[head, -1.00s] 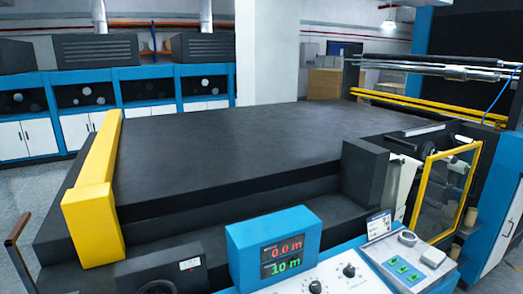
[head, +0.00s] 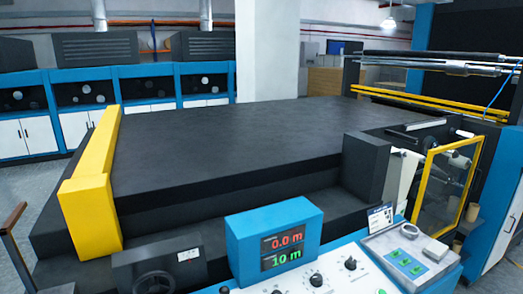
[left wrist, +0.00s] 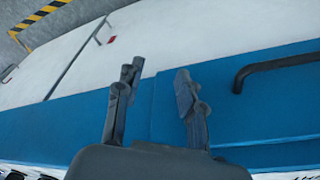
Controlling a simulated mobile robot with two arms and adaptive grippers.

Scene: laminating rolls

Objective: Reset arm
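My left gripper (left wrist: 158,85) shows in the left wrist view. Its two dark fingers are apart, with nothing between them. A blue panel (left wrist: 255,95) lies behind the fingers, with a black bar handle (left wrist: 280,65) at the right. Neither of my grippers shows in the head view. The laminating machine's wide dark bed (head: 240,150) fills the middle of the head view. A blue display box (head: 273,240) reads 0.0 m in red and 10 m in green.
A control panel with knobs (head: 350,263) and green buttons (head: 408,258) is at the front right. A yellow bar (head: 93,175) borders the bed's left end. A yellow-framed guard (head: 447,188) and metal rollers (head: 440,64) are at the right. Blue cabinets (head: 145,88) line the back.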

